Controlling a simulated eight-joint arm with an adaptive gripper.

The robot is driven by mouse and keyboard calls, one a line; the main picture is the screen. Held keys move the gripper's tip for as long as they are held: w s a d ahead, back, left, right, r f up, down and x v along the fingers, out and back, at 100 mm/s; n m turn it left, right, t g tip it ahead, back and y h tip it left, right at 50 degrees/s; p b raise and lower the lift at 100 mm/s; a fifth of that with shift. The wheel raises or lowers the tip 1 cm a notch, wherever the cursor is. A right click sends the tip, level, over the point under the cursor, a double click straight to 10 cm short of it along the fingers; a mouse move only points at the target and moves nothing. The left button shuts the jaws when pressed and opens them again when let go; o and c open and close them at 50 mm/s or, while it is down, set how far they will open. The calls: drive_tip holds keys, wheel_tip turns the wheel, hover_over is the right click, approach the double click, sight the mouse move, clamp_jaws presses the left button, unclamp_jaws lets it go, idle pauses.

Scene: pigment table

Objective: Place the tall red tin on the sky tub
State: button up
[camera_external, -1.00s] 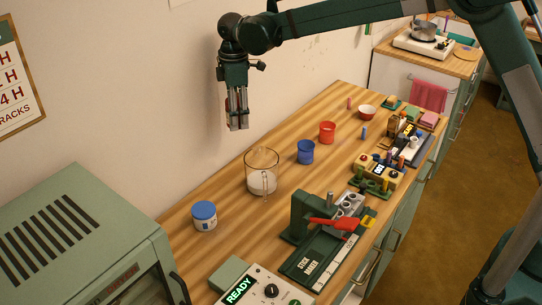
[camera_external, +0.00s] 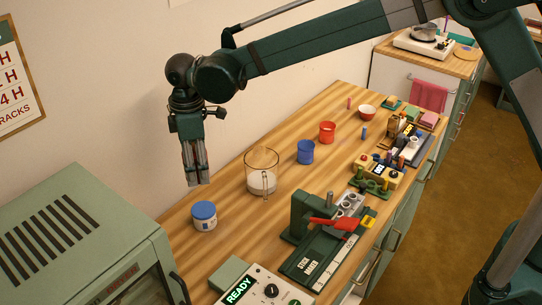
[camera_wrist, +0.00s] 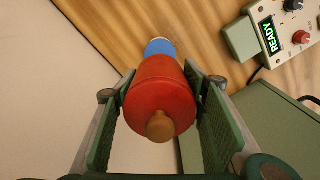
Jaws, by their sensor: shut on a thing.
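My gripper (camera_external: 198,182) is shut on the tall red tin (camera_wrist: 160,95), which has a rounded top and a tan knob facing the wrist camera. In the external view the tin is mostly hidden between the fingers. The sky tub (camera_external: 204,217), a white tub with a blue lid, stands upright at the near left of the wooden table. My gripper is above it, a little to its left in the picture. In the wrist view the blue lid (camera_wrist: 160,47) shows just past the tin, which partly hides it; the two look apart.
A green press (camera_external: 312,225) and READY box (camera_external: 262,287) line the front. A green cabinet (camera_external: 85,235) stands at left.

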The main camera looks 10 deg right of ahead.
wheel_tip(320, 180, down, 2)
drive_tip(key=shift+s+f, duration=0.1)
drive_tip(key=shift+f, duration=0.25)
drive_tip(key=shift+f, duration=0.1)
hover_over(203, 209)
drive_tip(key=shift+f, duration=3.05)
drive_tip(key=shift+f, duration=0.15)
drive_tip(key=shift+f+p, duration=0.3)
drive_tip(key=shift+f, duration=1.45)
drive_tip(key=shift+f, duration=0.15)
drive_tip(key=o, duration=1)
